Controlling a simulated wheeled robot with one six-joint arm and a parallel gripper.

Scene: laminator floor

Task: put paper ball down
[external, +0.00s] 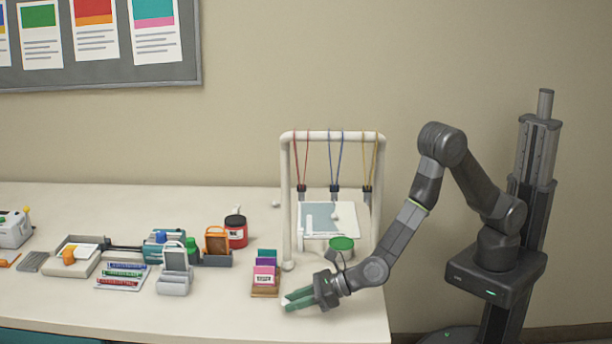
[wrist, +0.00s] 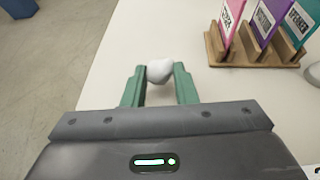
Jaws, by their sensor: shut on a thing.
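The paper ball (wrist: 160,71) is small, white and crumpled. It sits between the tips of the two green fingers of my gripper (wrist: 159,80) in the wrist view, and the fingers are shut on it. I cannot tell whether the ball touches the table top.
The wooden card holder (external: 265,291) with coloured cards stands just beyond my gripper; it also shows in the wrist view (wrist: 250,60). A white rack (external: 287,200) with hanging lanyards stands behind. The table's front edge (external: 230,336) is close. Bare table lies left of the fingers.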

